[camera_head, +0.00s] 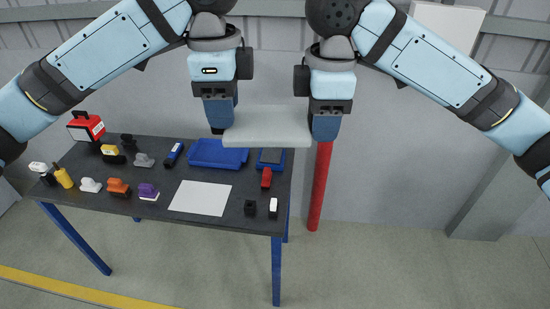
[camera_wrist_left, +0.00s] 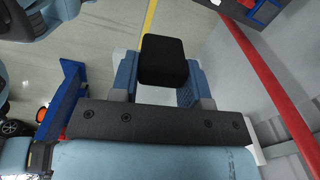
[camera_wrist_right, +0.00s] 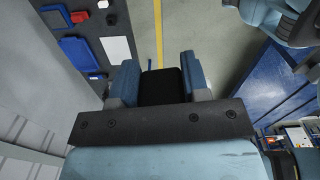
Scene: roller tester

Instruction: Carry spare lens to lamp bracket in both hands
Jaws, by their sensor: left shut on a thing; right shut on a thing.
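The spare lens (camera_head: 268,126) is a wide pale grey slab, held up roughly level in front of me. My left gripper (camera_head: 219,115) is shut at its left end and my right gripper (camera_head: 326,122) at its right end. In the left wrist view a black block (camera_wrist_left: 163,62), seemingly an end grip of the lens, sits between the blue fingers. A similar black block (camera_wrist_right: 160,87) sits between the fingers in the right wrist view. I cannot make out a lamp bracket in any view.
A dark workbench (camera_head: 150,215) with blue legs stands below left, bearing a blue tray (camera_head: 218,154), a white sheet (camera_head: 201,198), a red case (camera_head: 86,127) and several small parts. A red post (camera_head: 320,190) stands right of it. The floor right of the post is clear.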

